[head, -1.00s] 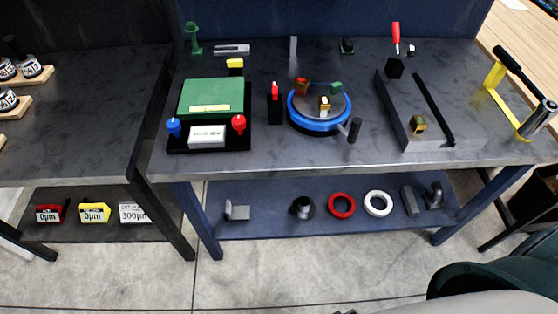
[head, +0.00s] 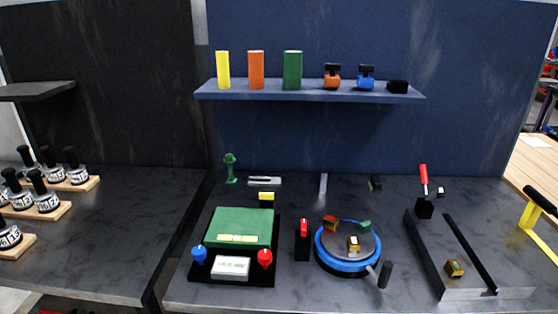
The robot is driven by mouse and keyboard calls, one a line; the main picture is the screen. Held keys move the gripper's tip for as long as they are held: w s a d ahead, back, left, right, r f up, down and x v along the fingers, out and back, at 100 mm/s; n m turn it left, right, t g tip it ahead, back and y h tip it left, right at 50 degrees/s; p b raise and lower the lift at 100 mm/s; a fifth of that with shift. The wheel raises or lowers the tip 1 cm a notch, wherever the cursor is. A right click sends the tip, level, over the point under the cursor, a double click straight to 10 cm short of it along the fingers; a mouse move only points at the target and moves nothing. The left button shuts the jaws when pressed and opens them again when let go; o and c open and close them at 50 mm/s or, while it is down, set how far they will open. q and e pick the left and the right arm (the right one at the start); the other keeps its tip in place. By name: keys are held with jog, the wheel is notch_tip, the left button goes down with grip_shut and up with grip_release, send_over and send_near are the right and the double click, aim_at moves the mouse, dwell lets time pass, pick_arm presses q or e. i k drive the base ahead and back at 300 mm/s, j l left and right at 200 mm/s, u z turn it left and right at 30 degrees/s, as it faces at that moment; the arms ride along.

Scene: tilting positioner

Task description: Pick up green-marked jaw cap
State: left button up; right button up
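A small green cap (head: 365,226) sits on the far right part of the round positioner (head: 347,264), which has a blue rim and a grey top. An orange-red cap (head: 330,223) is at its far left and a gold block (head: 354,243) nearer its front. A separate gold block with a dark greenish patch (head: 454,268) lies on the grey slotted plate at the right. I cannot tell for sure which piece is the green-marked jaw cap. Neither of my grippers is in view.
A shelf (head: 310,93) above holds yellow, orange and green (head: 293,70) blocks and several small knobs. A green-topped box (head: 240,228) stands left of the positioner, with a red-topped black post (head: 304,240) between. A dark rod (head: 385,275) stands at its front right.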

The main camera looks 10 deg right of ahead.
aim_at(452, 267)
jog(key=k+z, duration=0.1)
jog(key=z, duration=1.35)
